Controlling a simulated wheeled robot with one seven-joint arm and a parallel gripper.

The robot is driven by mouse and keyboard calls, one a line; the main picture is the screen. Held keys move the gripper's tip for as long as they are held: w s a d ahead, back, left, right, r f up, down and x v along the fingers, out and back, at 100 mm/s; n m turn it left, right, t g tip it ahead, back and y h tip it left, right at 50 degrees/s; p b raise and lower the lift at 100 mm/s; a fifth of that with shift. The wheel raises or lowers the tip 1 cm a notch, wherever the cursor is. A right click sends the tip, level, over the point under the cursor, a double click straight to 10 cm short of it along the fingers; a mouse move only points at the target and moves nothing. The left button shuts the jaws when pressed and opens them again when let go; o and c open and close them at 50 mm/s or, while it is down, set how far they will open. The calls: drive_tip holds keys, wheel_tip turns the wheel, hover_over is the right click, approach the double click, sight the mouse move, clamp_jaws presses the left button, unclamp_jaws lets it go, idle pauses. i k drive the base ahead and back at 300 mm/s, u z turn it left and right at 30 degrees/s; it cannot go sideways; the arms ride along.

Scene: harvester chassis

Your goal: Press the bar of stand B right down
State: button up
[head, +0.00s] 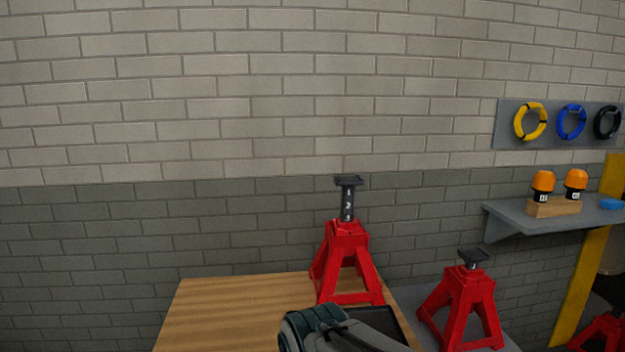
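A red jack stand (345,262) stands upright on a wooden table top, with its dark bar (348,201) raised well out of the top and a flat saddle on it. A second red stand (461,308) stands lower to the right, with its dark bar (473,260) showing only a short way above the body. I can read no letter on either stand, so I cannot tell which is B. A grey and teal part of my arm covers the bottom middle, in front of the table. My gripper's fingers are not in view.
The wooden table (225,307) is bare on its left. A dark flat tray-like thing (397,322) shows beside my arm. A grey wall shelf (500,218) holds orange-capped items on a wooden block (554,206). A yellow post (585,265) and another red stand (603,332) are at right.

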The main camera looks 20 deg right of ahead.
sight(348, 184)
drive_tip(key=z, duration=0.05)
drive_tip(key=k, duration=0.65)
drive_tip(key=u, duration=0.35)
drive_tip(key=i, duration=0.75)
drive_tip(key=z, duration=0.6)
drive_tip(key=i, duration=0.8)
drive_tip(key=z, duration=0.85)
